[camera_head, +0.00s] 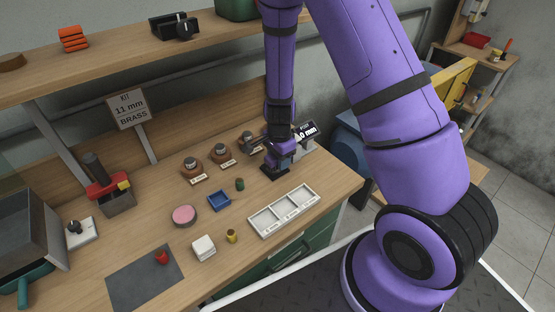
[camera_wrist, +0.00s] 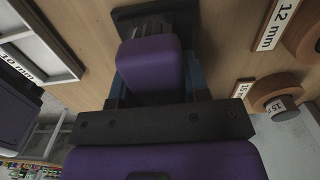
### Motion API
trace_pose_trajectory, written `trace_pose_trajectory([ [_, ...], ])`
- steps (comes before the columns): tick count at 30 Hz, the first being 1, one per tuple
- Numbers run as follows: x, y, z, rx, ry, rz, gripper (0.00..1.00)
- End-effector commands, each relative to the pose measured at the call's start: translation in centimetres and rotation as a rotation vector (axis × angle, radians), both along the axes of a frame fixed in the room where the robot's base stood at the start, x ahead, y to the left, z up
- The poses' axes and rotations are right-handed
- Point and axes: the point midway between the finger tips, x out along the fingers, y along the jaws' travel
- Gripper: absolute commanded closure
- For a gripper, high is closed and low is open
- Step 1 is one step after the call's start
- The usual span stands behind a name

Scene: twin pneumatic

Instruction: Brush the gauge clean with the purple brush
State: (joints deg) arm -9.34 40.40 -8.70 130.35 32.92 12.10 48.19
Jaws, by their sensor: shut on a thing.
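My gripper (camera_head: 279,152) is low over the right part of the bench, shut on the purple brush (camera_wrist: 152,65). The brush's purple handle sits between the fingers in the wrist view. Its dark ridged end (camera_wrist: 145,25) points away from the gripper, at or just above the wood; I cannot tell if it touches. In the head view the dark end (camera_head: 274,171) shows below the gripper. A grey device with a dark display (camera_head: 306,131), which looks like the gauge, stands just right of and behind the gripper. My arm hides part of it.
Brown round holders (camera_head: 191,170) with size labels stand left of the gripper. A white compartment tray (camera_head: 285,211) lies in front. A blue tray (camera_head: 219,201), a green piece (camera_head: 240,184), a pink disc (camera_head: 184,215) and a white block (camera_head: 203,247) lie further left.

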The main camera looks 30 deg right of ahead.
Motion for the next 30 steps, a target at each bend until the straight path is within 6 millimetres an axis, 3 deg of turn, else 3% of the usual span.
trace_pose_trajectory([
  [1,0.5,-1.2,0.2,-0.017,-0.018,-0.021,0.8],
  [30,-0.9,5.2,0.0,-0.011,-0.008,-0.013,0.8],
])
